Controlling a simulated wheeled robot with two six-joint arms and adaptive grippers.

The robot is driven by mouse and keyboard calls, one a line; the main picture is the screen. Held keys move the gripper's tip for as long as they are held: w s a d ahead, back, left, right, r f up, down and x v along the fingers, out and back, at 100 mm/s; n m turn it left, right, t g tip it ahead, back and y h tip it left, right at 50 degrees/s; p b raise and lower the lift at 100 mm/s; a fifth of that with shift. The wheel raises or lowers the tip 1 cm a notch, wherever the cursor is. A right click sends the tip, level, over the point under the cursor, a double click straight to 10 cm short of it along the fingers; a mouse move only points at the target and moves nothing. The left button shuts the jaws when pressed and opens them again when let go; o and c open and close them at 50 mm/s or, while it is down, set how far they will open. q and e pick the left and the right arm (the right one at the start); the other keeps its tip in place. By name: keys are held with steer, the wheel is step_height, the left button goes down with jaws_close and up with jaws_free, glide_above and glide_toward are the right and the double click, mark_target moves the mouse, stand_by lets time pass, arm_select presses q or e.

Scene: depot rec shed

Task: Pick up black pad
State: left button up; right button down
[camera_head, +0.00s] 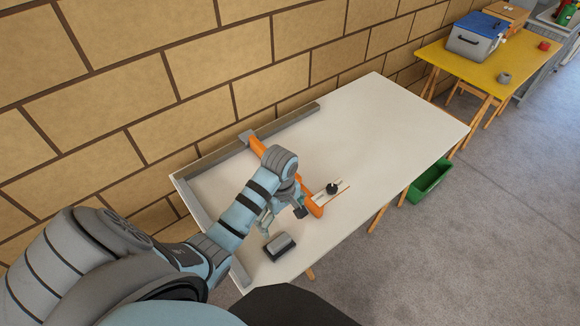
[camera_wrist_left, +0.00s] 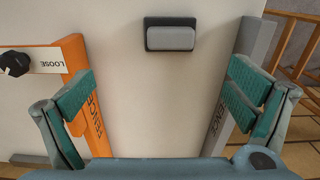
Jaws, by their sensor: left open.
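The black pad (camera_head: 280,246) is a small block with a grey upper part and a dark base. It lies on the white table near the front left edge in the head view. In the left wrist view the pad (camera_wrist_left: 170,36) lies beyond the fingertips, near the top middle. My left gripper (camera_head: 283,216) is open and empty above the table, behind the pad in the head view. Its two teal fingers stand wide apart in the left wrist view (camera_wrist_left: 163,86), with bare table between them. My right gripper is not in view.
An orange fence (camera_head: 313,206) crosses the white table (camera_head: 370,130) close to my left gripper. A black knob (camera_head: 332,188) sits on a strip labelled LOOSE. Grey rails (camera_head: 197,200) line the table's left and wall sides. The table's right half is clear.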

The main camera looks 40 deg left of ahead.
mark_target(278, 241)
arm_select(q)
steer(key=f, duration=0.2)
steer(key=s+f+b, duration=0.1)
steer(key=f, duration=0.2)
steer(key=f+b, duration=0.1)
steer(key=f, duration=0.2)
steer(key=shift+s+f, duration=0.2)
steer(key=shift+s, duration=0.2)
steer(key=f, duration=0.1)
steer(key=f+b, duration=0.1)
steer(key=f, duration=0.3)
steer(key=shift+w+a+f, duration=0.1)
steer(key=shift+a+f, duration=0.1)
steer(key=shift+a, duration=0.1)
steer(key=shift+r, duration=0.15)
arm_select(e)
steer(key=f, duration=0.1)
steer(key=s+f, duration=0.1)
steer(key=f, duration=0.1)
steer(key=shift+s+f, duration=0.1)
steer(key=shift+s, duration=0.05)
arm_select(q)
steer(key=shift+s, duration=0.2)
steer(key=c, duration=1.3)
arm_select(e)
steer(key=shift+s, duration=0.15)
